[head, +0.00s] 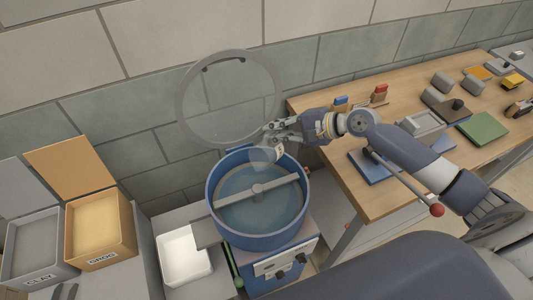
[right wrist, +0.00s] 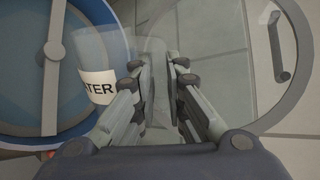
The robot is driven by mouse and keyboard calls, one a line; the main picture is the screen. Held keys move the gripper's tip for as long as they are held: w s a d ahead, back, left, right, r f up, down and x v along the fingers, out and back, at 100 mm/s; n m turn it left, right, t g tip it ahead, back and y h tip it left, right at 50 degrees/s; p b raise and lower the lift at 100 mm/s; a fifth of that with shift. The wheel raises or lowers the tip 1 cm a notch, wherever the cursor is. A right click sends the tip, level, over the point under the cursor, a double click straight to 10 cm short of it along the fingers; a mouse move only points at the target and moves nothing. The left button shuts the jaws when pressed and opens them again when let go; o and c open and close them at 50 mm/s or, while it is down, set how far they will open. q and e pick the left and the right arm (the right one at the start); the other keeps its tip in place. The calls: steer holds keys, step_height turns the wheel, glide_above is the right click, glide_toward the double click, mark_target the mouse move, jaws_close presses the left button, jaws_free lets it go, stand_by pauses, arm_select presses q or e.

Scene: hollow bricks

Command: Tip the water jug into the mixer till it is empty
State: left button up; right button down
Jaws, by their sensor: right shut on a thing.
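The mixer is a round blue drum (head: 212,205) with a grey crossbar and a bluish inside; its clear round lid (head: 180,108) stands open behind it. The drum also shows at the left of the right wrist view (right wrist: 20,143). The clear water jug (head: 261,157) is over the drum's back rim and looks tilted. Its white label, reading "TER", shows in the right wrist view (right wrist: 98,88). My right gripper (head: 271,136) is shut on the jug, seemingly at its handle side. How much water is in the jug cannot be made out. My left gripper is out of view.
A grey clay bin (head: 35,243) and an orange grog bin (head: 98,232) stand open at the left. A white tray (head: 184,257) is beside the mixer. A wooden table (head: 368,207) at the right holds blocks, a green board (head: 482,131) and tools. A brick wall is close behind.

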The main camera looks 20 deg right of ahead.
steer(key=shift+w+d+f+m+y+b, duration=0.4)
steer(key=shift+d+m+b, duration=0.15)
steer(key=shift+b, duration=0.3)
steer(key=shift+w+d+m+y+b, duration=0.25)
steer(key=shift+d+m+y+b, duration=0.05)
steer(key=shift+m+b, duration=0.1)
steer(key=shift+w+d+m+g+y, duration=0.3)
steer(key=shift+d+m+g+y, duration=0.05)
steer(key=shift+g+y, duration=0.05)
steer(key=shift+w+d+f+m+g+y+b, duration=0.1)
steer(key=shift+d+f+m+g+y+b, duration=0.15)
steer(key=shift+m+y+b, duration=0.25)
steer(key=shift+w+d+f+m+g+y+b, duration=0.1)
steer(key=shift+f+m+y+b, duration=0.2)
steer(key=shift+m+y+b, duration=0.15)
step_height(320, 180, down, 2)
steer(key=m+y+b, duration=0.1)
steer(key=m+y, duration=0.2)
steer(key=m, duration=0.1)
steer(key=shift+s+b, duration=0.1)
steer(key=shift+b, duration=0.2)
steer(key=shift+f+m, duration=0.15)
steer(key=shift+m, duration=0.4)
